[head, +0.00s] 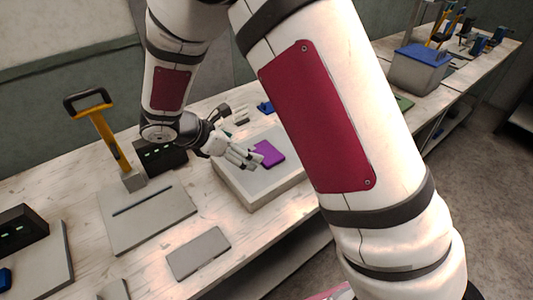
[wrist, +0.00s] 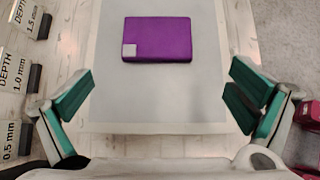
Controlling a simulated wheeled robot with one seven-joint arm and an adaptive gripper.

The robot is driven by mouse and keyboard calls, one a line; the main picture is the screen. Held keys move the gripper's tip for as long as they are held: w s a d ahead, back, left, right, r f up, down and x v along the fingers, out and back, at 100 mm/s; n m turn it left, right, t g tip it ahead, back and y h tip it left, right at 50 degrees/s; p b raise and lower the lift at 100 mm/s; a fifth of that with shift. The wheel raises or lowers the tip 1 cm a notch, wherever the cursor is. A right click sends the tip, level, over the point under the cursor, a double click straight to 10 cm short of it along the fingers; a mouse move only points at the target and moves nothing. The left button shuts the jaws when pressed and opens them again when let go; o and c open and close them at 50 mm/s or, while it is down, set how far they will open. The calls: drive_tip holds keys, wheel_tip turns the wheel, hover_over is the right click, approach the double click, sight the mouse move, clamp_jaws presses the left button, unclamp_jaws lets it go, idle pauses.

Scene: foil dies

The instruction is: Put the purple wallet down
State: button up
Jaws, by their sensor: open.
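The purple wallet (head: 268,153) lies flat on the grey top of a pale raised block (head: 262,193) on the workbench. In the wrist view the wallet (wrist: 158,40) has a small pale square at its lower left corner and sits near the top centre. My gripper (head: 250,159) is just left of the wallet in the head view. In the wrist view my gripper (wrist: 160,98) is open, its green-padded fingers wide apart, with bare grey surface between them. The wallet lies beyond the fingertips, and neither finger touches it.
Depth labels with dark blocks (wrist: 32,78) stand along the left in the wrist view. On the bench are a grey plate (head: 199,253), a slotted plate (head: 150,215) and a yellow-handled tool (head: 107,135). A blue-lidded box (head: 420,70) stands farther right.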

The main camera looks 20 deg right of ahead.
sight(262, 154)
drive_tip(key=shift+w+p+x, duration=0.2)
drive_tip(key=shift+p+x, duration=0.4)
drive_tip(key=shift+x, duration=3.25)
drive_tip(key=c, duration=1.2)
drive_tip(key=shift+r, duration=0.15)
drive_tip(key=shift+r, duration=0.6)
wheel_tip(262, 154, up, 2)
drive_tip(key=shift+w+r+b, duration=0.1)
drive_tip(key=shift+b, duration=0.25)
drive_tip(key=s+d, duration=0.2)
drive_tip(key=s, duration=0.3)
drive_tip(key=s+d+r, duration=0.1)
drive_tip(key=s, duration=0.4)
drive_tip(key=s+d+b, duration=0.1)
drive_tip(key=s+d, duration=0.1)
drive_tip(key=s, duration=0.3)
drive_tip(key=shift+d+r, duration=0.2)
drive_tip(key=shift+d, duration=0.1)
